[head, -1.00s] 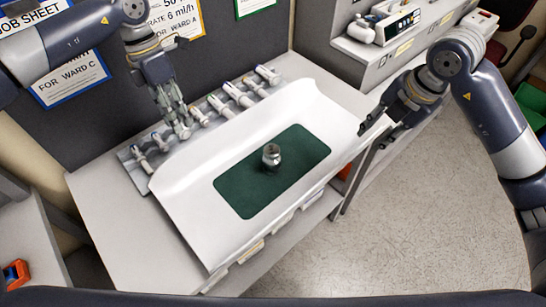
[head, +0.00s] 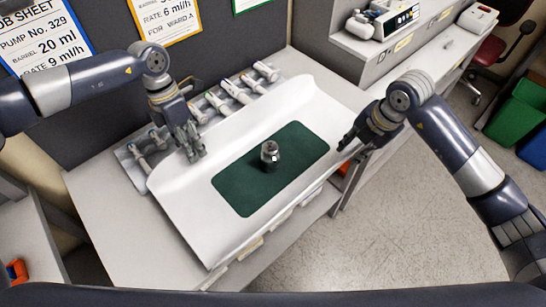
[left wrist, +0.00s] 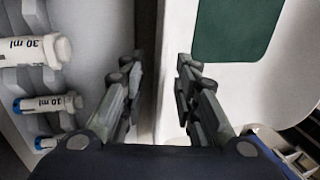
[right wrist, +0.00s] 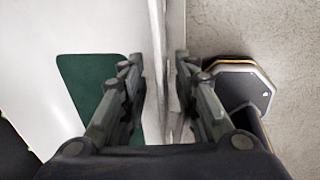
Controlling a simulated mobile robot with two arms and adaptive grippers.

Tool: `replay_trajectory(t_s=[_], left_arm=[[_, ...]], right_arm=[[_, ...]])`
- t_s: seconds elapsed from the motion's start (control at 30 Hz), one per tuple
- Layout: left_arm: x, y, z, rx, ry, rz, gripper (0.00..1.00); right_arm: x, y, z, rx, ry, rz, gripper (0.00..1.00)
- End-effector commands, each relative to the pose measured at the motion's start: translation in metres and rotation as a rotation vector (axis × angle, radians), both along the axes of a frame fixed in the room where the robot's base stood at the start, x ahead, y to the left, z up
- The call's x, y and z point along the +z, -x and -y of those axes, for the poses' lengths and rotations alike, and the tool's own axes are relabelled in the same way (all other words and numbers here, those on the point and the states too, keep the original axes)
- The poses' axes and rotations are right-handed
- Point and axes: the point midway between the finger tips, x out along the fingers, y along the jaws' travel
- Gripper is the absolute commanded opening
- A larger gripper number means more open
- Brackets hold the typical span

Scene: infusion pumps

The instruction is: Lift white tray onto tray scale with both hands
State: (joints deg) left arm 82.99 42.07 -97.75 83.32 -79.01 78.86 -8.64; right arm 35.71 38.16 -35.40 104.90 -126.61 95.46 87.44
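The white tray (head: 185,205) lies on the grey bench, with raised walls along its left and right ends. A green mat (head: 235,190) lies on its floor, and a small metal weight (head: 270,153) stands on the mat. My left gripper (head: 196,156) is at the tray's left wall. In the left wrist view it is open (left wrist: 158,70), with the wall's edge running between its fingers. My right gripper (head: 350,143) is at the tray's right wall. In the right wrist view it is open (right wrist: 160,68), with the edge between its fingers. I cannot identify a separate tray scale.
A rack of several syringes (head: 237,90) stands behind the tray, close to my left gripper. A pump (head: 397,18) stands on the counter at the back right. Green (head: 517,113) and blue bins stand on the floor at the right. Open floor lies at the lower right.

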Motion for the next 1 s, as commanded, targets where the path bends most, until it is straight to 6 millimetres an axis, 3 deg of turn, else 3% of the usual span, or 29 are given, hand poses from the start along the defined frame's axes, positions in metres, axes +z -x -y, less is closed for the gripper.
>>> replay_trajectory(t_s=[0.23, 0.33, 0.37, 1.0], left_arm=[[-0.0003, 0.0002, 0.0002, 0.0, 0.0, 0.0, 0.26], [-0.0002, 0.0002, 0.0002, 0.0, 0.0, 0.0, 0.03], [-0.0001, 0.0002, 0.0002, -0.001, 0.0, 0.0, 0.0], [0.0075, -0.0011, 0.0003, 0.001, 0.001, 0.003, 0.0]], right_arm=[[-0.0002, 0.0, -0.0002, 0.0, 0.0, 0.0, 0.26], [0.0, 0.0, -0.0001, 0.0, 0.0, 0.0, 0.03], [0.0001, -0.0001, -0.0001, 0.0, 0.0, 0.0, 0.0], [0.0079, -0.0013, -0.0001, -0.001, -0.002, 0.005, 0.0]])
